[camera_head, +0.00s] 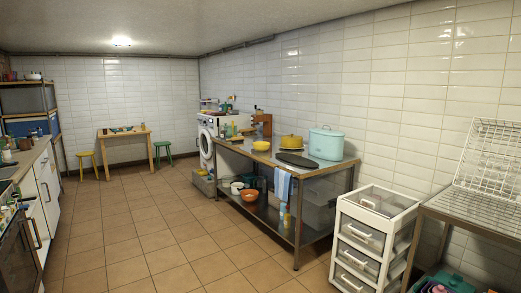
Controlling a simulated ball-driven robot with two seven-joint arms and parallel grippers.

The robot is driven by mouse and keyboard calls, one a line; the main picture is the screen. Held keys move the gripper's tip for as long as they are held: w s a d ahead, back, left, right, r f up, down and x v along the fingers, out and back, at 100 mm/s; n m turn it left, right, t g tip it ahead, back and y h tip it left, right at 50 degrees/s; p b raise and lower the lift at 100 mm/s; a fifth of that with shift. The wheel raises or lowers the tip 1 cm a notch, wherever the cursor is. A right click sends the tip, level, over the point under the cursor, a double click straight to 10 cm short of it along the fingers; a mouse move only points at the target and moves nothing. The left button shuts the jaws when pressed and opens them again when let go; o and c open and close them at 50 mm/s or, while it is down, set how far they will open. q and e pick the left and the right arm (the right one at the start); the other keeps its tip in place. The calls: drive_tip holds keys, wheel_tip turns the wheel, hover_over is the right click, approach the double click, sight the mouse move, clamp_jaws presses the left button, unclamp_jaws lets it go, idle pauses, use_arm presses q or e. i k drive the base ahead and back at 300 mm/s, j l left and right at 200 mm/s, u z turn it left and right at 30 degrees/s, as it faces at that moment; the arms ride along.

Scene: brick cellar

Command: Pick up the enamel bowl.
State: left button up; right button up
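Several bowls show, and I cannot tell which is enamel. A yellow bowl (261,146) stands upright on the steel worktable by the right wall. An orange bowl (249,196) and a smaller white bowl (237,187) sit on the worktable's lower shelf. Neither of my grippers is in view.
The steel worktable (229,147) also holds a mint-coloured lidded pot (326,143), a yellow domed item (291,141) and a dark flat oval (297,159). A white drawer unit (368,240) stands in front of it at right. The tiled floor (150,225) is clear.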

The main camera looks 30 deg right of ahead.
sight(259, 147)
drive_tip(key=i+l+z, duration=0.25)
drive_tip(key=i+z, duration=0.25)
drive_tip(key=i, duration=0.2)
drive_tip(key=i+l+z, duration=0.15)
drive_tip(key=i, duration=0.45)
drive_tip(key=i+z, duration=0.1)
drive_tip(key=i, duration=0.5)
drive_tip(key=i+z, duration=0.15)
drive_tip(key=i, duration=0.45)
drive_tip(key=i+z, duration=0.15)
drive_tip(key=i, duration=0.45)
drive_tip(key=i+j+z, duration=0.1)
drive_tip(key=i, duration=0.5)
drive_tip(key=i+j+z, duration=0.15)
drive_tip(key=i, duration=0.45)
drive_tip(key=j, duration=0.1)
